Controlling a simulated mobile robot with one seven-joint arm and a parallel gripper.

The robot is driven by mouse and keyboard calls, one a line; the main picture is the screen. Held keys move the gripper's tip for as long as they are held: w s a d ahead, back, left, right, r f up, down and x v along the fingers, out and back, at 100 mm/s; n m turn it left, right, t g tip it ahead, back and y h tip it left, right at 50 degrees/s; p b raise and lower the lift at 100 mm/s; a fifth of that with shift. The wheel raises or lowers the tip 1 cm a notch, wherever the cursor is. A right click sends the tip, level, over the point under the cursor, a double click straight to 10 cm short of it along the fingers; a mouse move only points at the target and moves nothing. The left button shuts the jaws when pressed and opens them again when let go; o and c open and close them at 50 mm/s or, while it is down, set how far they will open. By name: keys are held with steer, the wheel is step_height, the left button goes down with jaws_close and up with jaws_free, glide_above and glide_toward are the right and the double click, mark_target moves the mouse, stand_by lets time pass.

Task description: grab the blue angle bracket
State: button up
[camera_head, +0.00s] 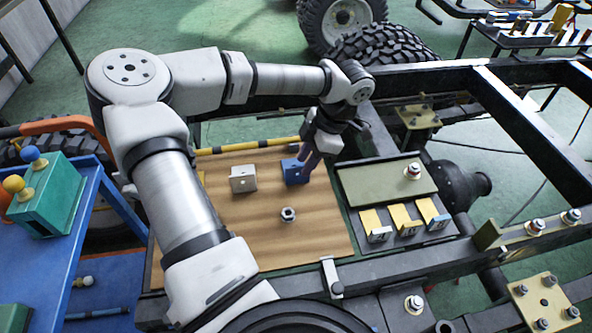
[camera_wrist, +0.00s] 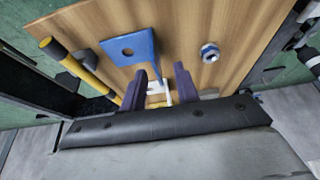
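The blue angle bracket (camera_head: 291,172) stands on the wooden board, right of a pale grey bracket (camera_head: 243,179). My gripper (camera_head: 307,165) reaches down at its right side, with dark purple fingers close to it. In the wrist view, the blue bracket (camera_wrist: 127,49) shows a flat face with a hole, up and left of the fingers. My gripper (camera_wrist: 161,70) is open there, with a clear gap between the fingers. The left finger overlaps the bracket's lower edge in that picture; I cannot tell whether they touch. A pale piece shows between the fingers, partly hidden.
A metal nut (camera_head: 288,214) lies on the wooden board (camera_head: 320,235), nearer than the brackets. A yellow-and-black bar (camera_head: 250,146) runs along the board's far edge. A dark tray (camera_head: 385,245) with several yellow and blue brackets stands at right. The board's front is mostly clear.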

mark_target(301, 166)
steer(key=p+x, duration=0.1)
steer(key=x, duration=0.4)
steer(key=shift+w+r, duration=0.1)
steer(key=shift+w, duration=0.1)
jaws_close()
